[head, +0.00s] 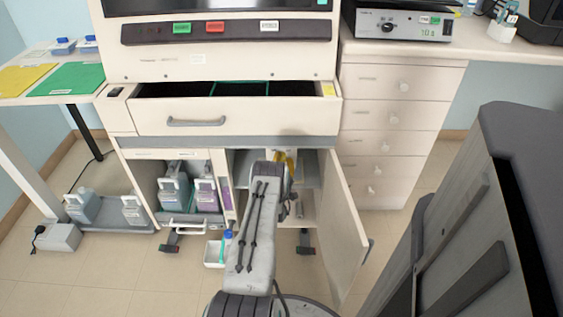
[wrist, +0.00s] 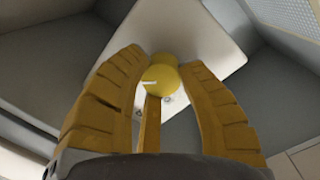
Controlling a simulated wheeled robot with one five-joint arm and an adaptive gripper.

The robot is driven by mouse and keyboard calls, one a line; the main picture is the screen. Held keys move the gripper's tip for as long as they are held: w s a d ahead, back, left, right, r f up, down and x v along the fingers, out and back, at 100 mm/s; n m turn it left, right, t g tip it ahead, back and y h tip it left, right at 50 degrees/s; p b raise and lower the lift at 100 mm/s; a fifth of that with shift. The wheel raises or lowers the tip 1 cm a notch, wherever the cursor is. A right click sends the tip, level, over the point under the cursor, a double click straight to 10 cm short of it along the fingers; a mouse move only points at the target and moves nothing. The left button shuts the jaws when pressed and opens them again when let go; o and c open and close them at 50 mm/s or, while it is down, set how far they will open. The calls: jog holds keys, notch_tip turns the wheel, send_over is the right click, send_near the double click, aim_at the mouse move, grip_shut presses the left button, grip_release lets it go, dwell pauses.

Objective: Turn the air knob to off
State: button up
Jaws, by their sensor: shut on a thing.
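In the wrist view the round yellow air knob (wrist: 163,76) stands in front of a pale plate (wrist: 215,42) inside the cabinet. My gripper (wrist: 166,62) has a ribbed yellow finger on each side of the knob and is shut on it. A narrow yellow bar (wrist: 152,122) runs below the knob between the fingers; I cannot tell what it belongs to. In the head view my gripper (head: 284,158) reaches into the open lower cabinet. My arm hides the knob there, and the off mark is not readable in either view.
The cabinet door (head: 345,225) stands open to the right of my arm. The drawer (head: 235,120) above is pulled out over the opening. Bottles (head: 175,190) stand in the left compartment. A small white bin (head: 215,252) sits on the floor left of my arm.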

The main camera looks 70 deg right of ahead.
jog(key=shift+s+f+b, duration=0.15)
jog(key=shift+f+b, duration=0.2)
jog(key=shift+b, duration=0.5)
jog(key=n+b, duration=0.6)
jog(key=b, duration=0.8)
jog(key=shift+n+h, duration=0.3)
jog(key=shift+n, duration=0.1)
jog(key=shift+r+n+b, duration=0.2)
jog(key=shift+n+b, duration=0.1)
jog(key=shift+b, duration=0.45)
jog(key=o, duration=1.2)
jog(key=shift+d, duration=0.1)
jog(key=shift+r, duration=0.1)
